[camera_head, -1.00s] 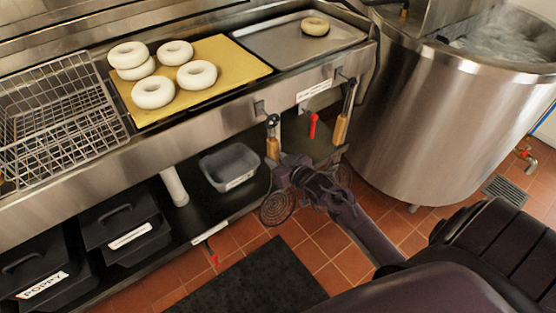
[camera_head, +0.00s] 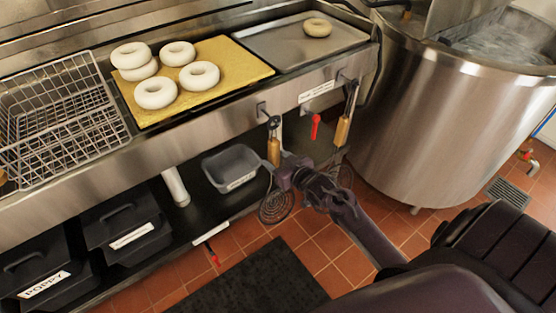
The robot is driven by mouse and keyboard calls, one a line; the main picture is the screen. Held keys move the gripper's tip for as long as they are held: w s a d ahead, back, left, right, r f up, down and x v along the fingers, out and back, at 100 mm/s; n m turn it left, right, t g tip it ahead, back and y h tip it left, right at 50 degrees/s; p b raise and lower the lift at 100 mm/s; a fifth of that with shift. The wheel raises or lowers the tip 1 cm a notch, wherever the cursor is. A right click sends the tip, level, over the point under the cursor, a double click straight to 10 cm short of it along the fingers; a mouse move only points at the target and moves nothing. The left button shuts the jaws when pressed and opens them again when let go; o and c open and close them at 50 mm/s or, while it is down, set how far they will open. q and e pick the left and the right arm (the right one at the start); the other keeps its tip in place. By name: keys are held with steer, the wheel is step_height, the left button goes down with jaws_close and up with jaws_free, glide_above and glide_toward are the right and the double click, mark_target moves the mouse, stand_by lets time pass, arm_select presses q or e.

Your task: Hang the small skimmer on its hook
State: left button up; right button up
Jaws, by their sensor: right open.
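A skimmer with a wooden handle (camera_head: 274,150) and a round spiral wire head (camera_head: 276,208) hangs upright at the left hook (camera_head: 262,109) on the steel counter's front. A second wooden-handled skimmer (camera_head: 342,131) hangs at the right hook (camera_head: 341,75); its head is partly behind my right arm. I cannot tell for sure which one is smaller. My right gripper (camera_head: 278,170) is open, beside the lower handle of the left skimmer. Whether the fingers touch it cannot be made out. My left gripper is not in view.
Red valve handle (camera_head: 315,126) sits between the skimmers. A steel kettle (camera_head: 440,130) stands on the right. A grey bin (camera_head: 231,166) is on the lower shelf. Bagels lie on a yellow board (camera_head: 228,77) and a metal tray (camera_head: 345,44); a wire basket (camera_head: 62,120) is on the left.

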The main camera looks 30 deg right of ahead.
steer(key=shift+s, duration=0.15)
